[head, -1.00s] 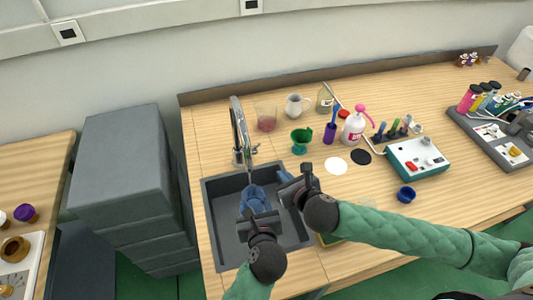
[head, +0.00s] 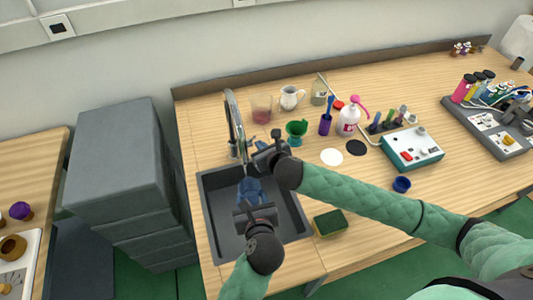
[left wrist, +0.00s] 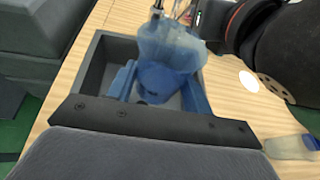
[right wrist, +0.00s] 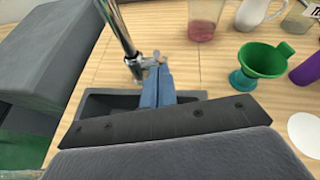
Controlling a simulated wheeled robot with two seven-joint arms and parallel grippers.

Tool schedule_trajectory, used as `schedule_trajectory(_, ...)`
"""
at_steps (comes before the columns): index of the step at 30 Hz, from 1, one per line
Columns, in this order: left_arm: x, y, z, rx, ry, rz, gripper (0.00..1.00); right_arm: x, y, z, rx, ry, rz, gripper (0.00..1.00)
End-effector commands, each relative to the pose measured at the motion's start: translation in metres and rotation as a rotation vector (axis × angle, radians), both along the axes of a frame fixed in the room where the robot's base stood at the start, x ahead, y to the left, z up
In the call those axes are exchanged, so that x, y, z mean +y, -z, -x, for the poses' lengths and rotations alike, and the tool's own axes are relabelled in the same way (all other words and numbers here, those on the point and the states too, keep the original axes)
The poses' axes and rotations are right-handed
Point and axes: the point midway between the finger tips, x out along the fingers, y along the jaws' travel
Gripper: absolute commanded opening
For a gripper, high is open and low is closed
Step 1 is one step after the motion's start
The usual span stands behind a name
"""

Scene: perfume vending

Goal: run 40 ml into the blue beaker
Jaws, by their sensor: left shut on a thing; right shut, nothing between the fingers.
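The translucent blue beaker (left wrist: 168,48) is held between the blue fingers of my left gripper (left wrist: 160,85), which is shut on it. In the head view my left gripper (head: 250,190) holds it over the grey sink (head: 290,215), near the tap's spout. The metal tap (head: 232,120) stands at the sink's back edge, and its small handle (right wrist: 146,63) shows in the right wrist view. My right gripper (right wrist: 160,68) is shut and empty, its fingertips close beside that handle; I cannot tell if they touch. Running water and the beaker's level cannot be made out.
A green funnel cup (head: 296,130), a glass with pink liquid (head: 261,108) and a white jug (head: 290,97) stand behind and right of the sink. A white disc (head: 331,157) lies on the wooden counter.

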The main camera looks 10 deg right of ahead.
Motion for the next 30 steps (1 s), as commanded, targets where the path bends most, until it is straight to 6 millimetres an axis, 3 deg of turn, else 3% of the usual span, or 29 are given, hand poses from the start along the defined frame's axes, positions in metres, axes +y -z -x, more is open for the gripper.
schedule_trajectory(20,0.0,0.0,0.0,0.0,0.0,0.0,0.29,0.003,-0.004,-0.008,0.015,0.001,0.002,0.0)
schedule_trajectory(30,0.0,0.0,0.0,0.0,0.0,0.0,0.29,0.004,-0.012,-0.017,0.156,0.002,0.027,0.0)
